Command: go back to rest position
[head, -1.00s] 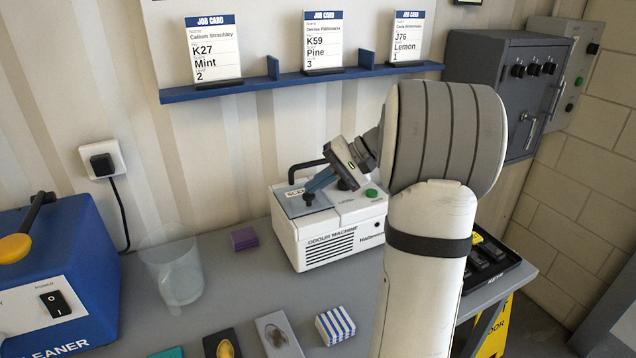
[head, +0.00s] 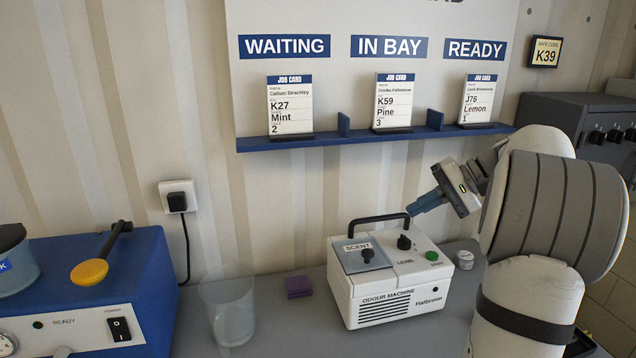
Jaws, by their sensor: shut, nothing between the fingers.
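My gripper (head: 428,203) shows in the head view at the end of my arm, with its blue-grey fingers shut and nothing between them. It points left and slightly down, in the air by the odour machine's level knob and below the card shelf. The white odour machine (head: 385,303) stands on the bench with its scent and level knobs, a green button and a black handle. In the picture the fingertips lie close to the handle's right end; I cannot tell the exact gap.
A clear beaker (head: 231,312) and purple block (head: 298,287) stand left of the machine. A blue cleaner (head: 100,285) is at far left. A blue shelf (head: 360,140) holds three job cards. A small round tin (head: 464,260) stands right of the machine; a grey safe (head: 590,120) is behind my arm.

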